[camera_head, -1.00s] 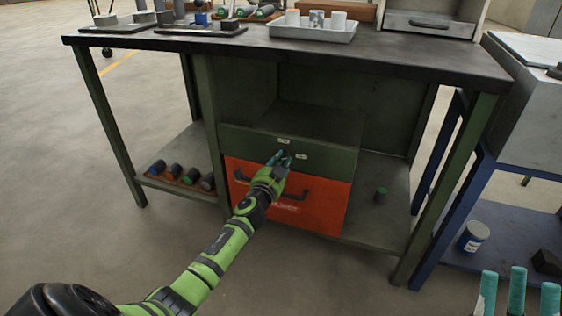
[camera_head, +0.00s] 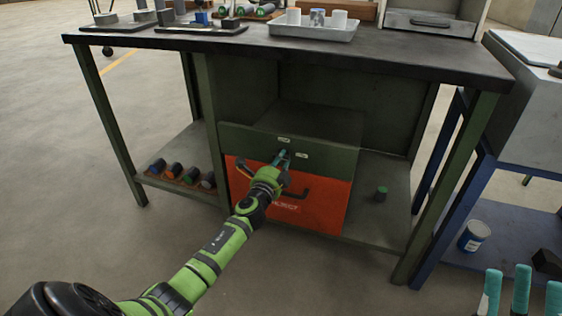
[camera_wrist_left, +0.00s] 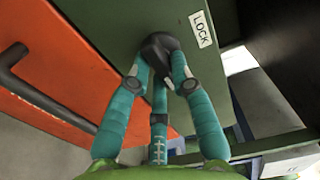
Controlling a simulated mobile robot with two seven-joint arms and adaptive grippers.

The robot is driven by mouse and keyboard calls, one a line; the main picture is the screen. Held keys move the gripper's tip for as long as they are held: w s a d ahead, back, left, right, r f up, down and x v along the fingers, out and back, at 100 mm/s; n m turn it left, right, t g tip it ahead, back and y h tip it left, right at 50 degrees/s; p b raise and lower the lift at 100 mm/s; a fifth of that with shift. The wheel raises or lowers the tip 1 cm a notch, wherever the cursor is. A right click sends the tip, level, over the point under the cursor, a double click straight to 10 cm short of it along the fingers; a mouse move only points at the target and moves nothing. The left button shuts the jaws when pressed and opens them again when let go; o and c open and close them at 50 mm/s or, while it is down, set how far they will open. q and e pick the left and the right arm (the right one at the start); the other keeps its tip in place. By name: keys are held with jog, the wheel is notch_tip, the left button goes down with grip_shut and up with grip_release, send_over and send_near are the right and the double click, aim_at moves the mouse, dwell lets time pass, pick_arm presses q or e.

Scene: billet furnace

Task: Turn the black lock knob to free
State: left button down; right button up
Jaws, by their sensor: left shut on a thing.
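The black lock knob (camera_wrist_left: 160,45) is on the green panel (camera_wrist_left: 120,22) above the orange drawer, beside a white LOCK label (camera_wrist_left: 202,30). The teal fingers of my left gripper (camera_wrist_left: 158,70) are closed around the knob in the left wrist view. In the head view my left gripper (camera_head: 284,157) is at the green panel (camera_head: 335,157), between two small white labels, and hides the knob. The knob's pointing direction is hard to tell. My right gripper (camera_head: 521,280) shows only its spread teal fingers at the lower right, open and apart from everything.
The orange drawer (camera_head: 330,205) with black handles (camera_head: 292,194) is just below the panel. The workbench top (camera_head: 400,66) overhangs it. The floor in front is clear.

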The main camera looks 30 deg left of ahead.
pick_arm(q)
jog(key=c, duration=1.1)
grip_release()
jog(key=shift+s, duration=0.1)
jog(key=v, duration=1.2)
